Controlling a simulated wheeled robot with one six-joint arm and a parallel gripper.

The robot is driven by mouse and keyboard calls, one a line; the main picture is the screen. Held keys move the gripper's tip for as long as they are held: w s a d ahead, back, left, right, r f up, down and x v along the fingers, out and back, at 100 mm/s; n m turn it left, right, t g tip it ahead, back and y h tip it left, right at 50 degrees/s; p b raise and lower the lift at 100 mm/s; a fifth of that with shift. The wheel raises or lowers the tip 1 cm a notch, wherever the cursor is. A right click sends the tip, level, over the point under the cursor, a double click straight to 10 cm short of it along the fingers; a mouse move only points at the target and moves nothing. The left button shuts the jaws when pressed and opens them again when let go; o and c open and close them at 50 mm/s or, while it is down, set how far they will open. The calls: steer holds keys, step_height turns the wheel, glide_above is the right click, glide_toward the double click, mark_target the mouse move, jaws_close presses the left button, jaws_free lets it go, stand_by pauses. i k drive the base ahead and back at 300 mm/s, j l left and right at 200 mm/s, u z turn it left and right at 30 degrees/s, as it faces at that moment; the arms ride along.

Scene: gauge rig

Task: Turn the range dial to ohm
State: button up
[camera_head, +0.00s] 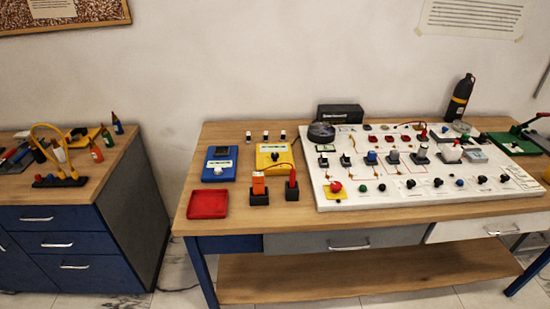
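A yellow meter (265,164) lies on the wooden workbench, left of the white board. A small dark round knob shows on its face, which may be the range dial (275,156). Its pointer and markings are too small to read, so I cannot tell its setting. A blue meter (219,172) with a grey display lies just left of it. My gripper is not in view.
An orange block (259,188) in a dark holder stands in front of the yellow meter. A red tray (208,204) lies at front left. The large white board (330,201) with knobs and parts fills the right. Small black-and-white pieces stand behind the meter.

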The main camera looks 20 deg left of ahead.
mark_target(274, 156)
steer(key=i+j, duration=0.2)
steer(key=j, duration=0.15)
steer(key=i+j, duration=0.15)
steer(key=j, duration=0.2)
steer(key=i+j, duration=0.2)
steer(key=j, duration=0.2)
steer(key=i+j, duration=0.15)
steer(key=j, duration=0.2)
steer(key=i+j, duration=0.2)
steer(key=j, duration=0.15)
